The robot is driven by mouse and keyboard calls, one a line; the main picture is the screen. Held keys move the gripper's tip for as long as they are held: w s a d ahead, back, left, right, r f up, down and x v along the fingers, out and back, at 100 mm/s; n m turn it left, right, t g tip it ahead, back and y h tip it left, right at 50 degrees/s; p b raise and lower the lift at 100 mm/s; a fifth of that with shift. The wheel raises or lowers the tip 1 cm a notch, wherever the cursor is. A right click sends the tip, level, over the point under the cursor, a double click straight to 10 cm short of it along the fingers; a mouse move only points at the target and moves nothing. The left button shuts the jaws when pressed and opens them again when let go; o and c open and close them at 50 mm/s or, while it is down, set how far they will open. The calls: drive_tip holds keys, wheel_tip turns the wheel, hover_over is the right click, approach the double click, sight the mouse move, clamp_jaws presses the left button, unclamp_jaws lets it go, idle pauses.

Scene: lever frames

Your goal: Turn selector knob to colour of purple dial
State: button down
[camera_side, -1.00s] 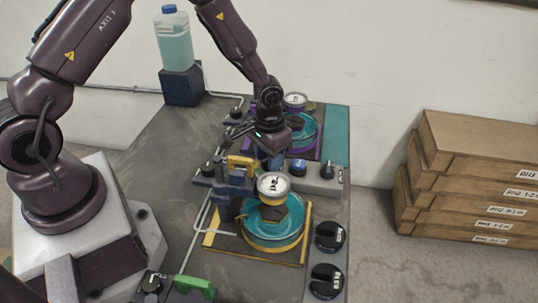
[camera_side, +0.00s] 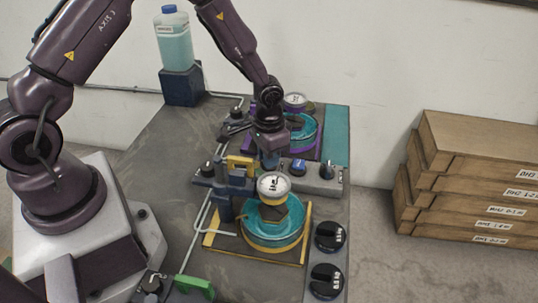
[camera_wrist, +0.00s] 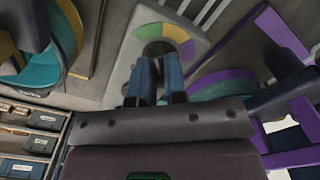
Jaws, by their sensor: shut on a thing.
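The selector knob (camera_wrist: 156,47) is a dark round knob on a grey box, with a yellow, green and purple arc (camera_wrist: 178,34) along its far side. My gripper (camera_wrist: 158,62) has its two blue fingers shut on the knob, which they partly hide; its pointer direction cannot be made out. In the side view my gripper (camera_side: 270,163) points down at the left part of the grey box (camera_side: 311,179). The purple-framed station's dial (camera_side: 295,100) is a white-topped round gauge behind my gripper. Its face is too small to read.
A yellow-framed station with a white dial (camera_side: 273,186) stands in front of the box. A blue knob (camera_side: 298,167) and a black knob (camera_side: 327,171) sit right of my gripper. A yellow handle (camera_side: 240,162) stands close on the left. Wooden crates (camera_side: 470,185) are at right.

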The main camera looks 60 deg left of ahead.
drive_tip(key=m, duration=1)
drive_tip(key=shift+m, duration=2.2)
drive_tip(key=c, duration=1.2)
unclamp_jaws()
drive_tip(key=shift+o, duration=0.2)
drive_tip(key=shift+r, duration=0.1)
